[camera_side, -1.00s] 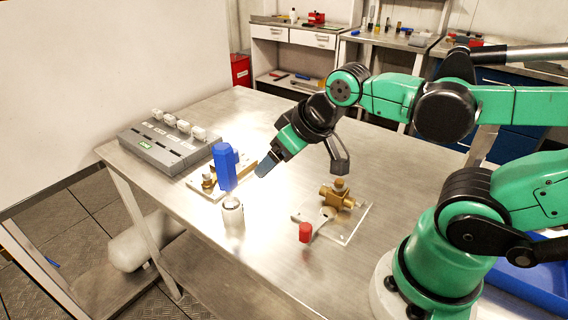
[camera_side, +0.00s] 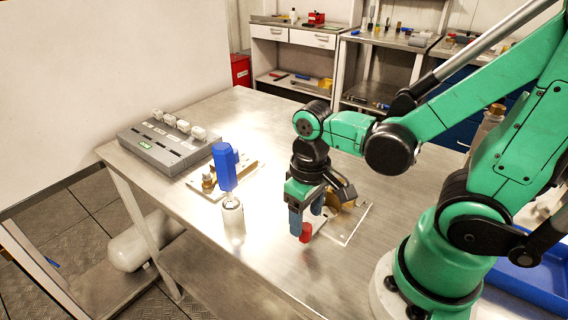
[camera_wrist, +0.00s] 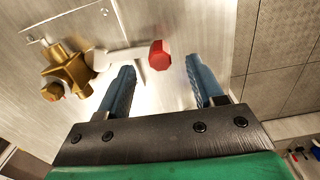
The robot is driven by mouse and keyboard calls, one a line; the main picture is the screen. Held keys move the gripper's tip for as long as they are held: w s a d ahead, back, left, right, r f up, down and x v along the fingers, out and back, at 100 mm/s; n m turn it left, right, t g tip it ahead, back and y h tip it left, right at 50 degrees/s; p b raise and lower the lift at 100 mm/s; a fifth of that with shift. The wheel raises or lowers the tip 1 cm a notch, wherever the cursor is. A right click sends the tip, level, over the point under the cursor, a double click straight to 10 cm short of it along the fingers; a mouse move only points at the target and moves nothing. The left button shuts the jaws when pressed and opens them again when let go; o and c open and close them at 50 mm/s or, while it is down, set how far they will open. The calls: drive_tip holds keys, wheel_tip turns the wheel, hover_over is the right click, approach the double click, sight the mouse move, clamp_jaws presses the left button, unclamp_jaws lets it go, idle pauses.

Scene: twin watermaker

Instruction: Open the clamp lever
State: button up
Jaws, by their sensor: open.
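A pale lever (camera_wrist: 128,55) with a red knob (camera_wrist: 159,55) at its end extends from a brass fitting (camera_wrist: 68,70) in the wrist view. The red knob (camera_side: 306,232) also shows in the side view, low beside the fingers. My gripper (camera_wrist: 160,64) is open, with its two blue fingers pointing down. In the wrist view the knob appears between the fingertips, slightly beyond them. I cannot tell whether either finger touches it. In the side view my gripper (camera_side: 306,224) hides most of the lever and brass fitting.
The fitting stands on a clear plate (camera_side: 352,232) on the metal table (camera_side: 285,285). Another plate with brass parts (camera_side: 208,182) and a grey box (camera_side: 165,145) lie farther left. The table's front is clear.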

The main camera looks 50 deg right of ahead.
drive_tip(key=shift+f, duration=1.2)
clamp_jaws()
idle(0.7)
